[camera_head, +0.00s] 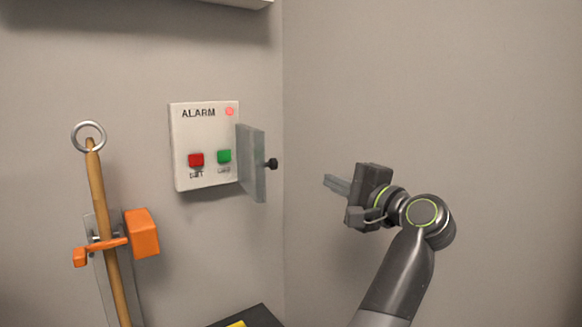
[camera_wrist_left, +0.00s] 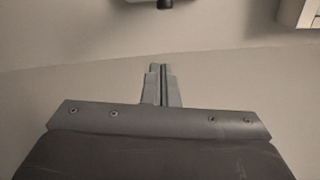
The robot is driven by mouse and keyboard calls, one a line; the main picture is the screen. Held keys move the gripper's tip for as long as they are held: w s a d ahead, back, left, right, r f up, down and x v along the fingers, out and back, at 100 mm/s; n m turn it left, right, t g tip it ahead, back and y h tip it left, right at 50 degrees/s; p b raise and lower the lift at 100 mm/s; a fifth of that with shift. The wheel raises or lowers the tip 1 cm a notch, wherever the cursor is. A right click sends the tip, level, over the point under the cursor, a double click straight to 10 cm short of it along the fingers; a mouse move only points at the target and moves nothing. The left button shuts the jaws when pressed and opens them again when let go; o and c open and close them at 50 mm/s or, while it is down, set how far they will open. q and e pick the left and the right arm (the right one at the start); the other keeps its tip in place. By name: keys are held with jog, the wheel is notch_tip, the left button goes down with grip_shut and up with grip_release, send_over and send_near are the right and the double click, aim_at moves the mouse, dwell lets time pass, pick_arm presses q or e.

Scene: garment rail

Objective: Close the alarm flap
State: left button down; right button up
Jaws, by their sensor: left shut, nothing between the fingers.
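The white alarm panel (camera_head: 205,180) is on the wall, with a lit red lamp (camera_head: 229,111), a red button (camera_head: 196,159) and a green button (camera_head: 224,156). The grey flap (camera_head: 252,165) stands open at the panel's right side, swung out from the wall. Its black knob (camera_head: 271,164) points right; a dark knob-like end (camera_wrist_left: 165,3) shows at the top edge of the left wrist view. My left gripper (camera_head: 328,181) is right of the knob, apart from it, fingers pointing left. Its fingers (camera_wrist_left: 160,70) are shut and empty. My right gripper is not in view.
A wooden pole (camera_head: 103,200) with a ring stands in an orange clamp (camera_head: 142,233) at the left. A dark surface with something yellow (camera_head: 237,324) lies at the bottom. A wall corner runs behind the flap. The space between flap and gripper is clear.

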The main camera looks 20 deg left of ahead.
aim_at(257, 160)
pick_arm(q)
jog(key=w+a+r+n+p, duration=0.1)
jog(key=w+a+p, duration=0.2)
jog(key=a+p, duration=0.4)
jog(key=a, duration=0.3)
jog(key=shift+r+h, duration=0.3)
jog(key=shift+a, duration=0.1)
dwell(0.3)
